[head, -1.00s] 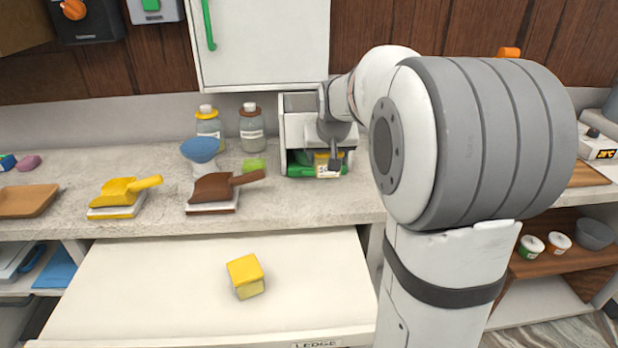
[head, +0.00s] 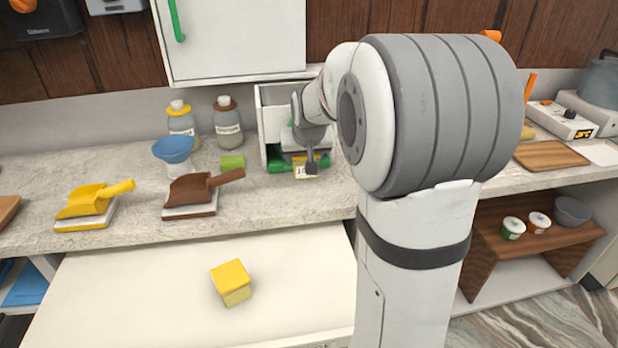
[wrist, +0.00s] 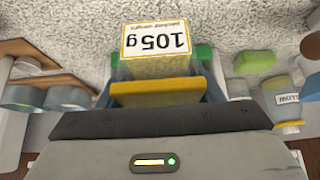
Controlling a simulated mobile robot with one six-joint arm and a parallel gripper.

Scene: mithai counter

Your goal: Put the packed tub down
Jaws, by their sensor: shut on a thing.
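The packed tub (head: 306,171) is a small yellowish tub with a yellow top and a white label, in front of a white open-topped box with a green front edge. In the wrist view the tub (wrist: 158,65) fills the middle, and its label reads upside down "105 g". My gripper (head: 311,164) is shut on the tub, over the counter (head: 240,200). The fingers are mostly hidden in both views. I cannot tell whether the tub's base touches the counter.
A green block (head: 232,162), a blue funnel cup (head: 174,150) and two jars stand left of the box. A yellow cube (head: 232,281) lies on the pale ledge below. Counter right of the scoops is clear.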

